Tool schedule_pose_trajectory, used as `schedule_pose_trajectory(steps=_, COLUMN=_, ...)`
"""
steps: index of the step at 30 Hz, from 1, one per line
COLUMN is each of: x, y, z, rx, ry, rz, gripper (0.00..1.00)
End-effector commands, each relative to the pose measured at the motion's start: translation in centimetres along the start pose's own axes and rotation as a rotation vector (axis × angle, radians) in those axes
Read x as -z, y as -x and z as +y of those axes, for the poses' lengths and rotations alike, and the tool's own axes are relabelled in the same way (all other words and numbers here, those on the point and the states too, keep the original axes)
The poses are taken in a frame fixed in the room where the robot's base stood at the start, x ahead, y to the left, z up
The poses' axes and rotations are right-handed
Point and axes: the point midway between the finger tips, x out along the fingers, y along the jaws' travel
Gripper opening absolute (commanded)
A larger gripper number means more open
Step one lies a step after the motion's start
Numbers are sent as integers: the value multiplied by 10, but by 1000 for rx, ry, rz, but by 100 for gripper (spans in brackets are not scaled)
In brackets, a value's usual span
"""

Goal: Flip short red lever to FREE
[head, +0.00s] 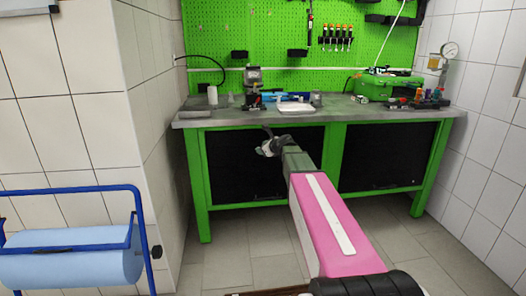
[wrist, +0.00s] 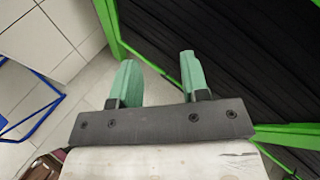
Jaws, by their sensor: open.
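My gripper (wrist: 159,72) is open and empty in the wrist view, its two green fingers apart over the tiled floor and a green bench leg. In the head view my gripper (head: 268,143) is in front of the workbench, below its top edge. I cannot make out a short red lever in either view. On the bench top (head: 230,113) stands a dark, upright pump-like device (head: 253,88), too small to show its parts clearly. Any lever position or FREE marking is unreadable.
A white tray (head: 296,108) lies near the bench middle. A green case (head: 385,84) and several small bottles stand at the right, near a pressure gauge (head: 450,50). Tools hang on the green pegboard (head: 225,30). A blue-framed paper roll (head: 70,257) stands at lower left.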

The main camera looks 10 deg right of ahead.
Motion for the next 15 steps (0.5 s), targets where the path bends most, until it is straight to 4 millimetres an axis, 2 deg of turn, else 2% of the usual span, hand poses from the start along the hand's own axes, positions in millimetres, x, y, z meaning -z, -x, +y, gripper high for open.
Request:
schedule_pose_trajectory(steps=11, x=3, y=0, z=3, rx=-7, ry=21, rz=8, gripper=42)
schedule_pose_trajectory(steps=13, x=3, y=0, z=4, rx=-7, ry=23, rz=8, gripper=27)
schedule_pose_trajectory(steps=15, x=6, y=2, z=8, rx=-15, ry=45, rz=17, gripper=27)
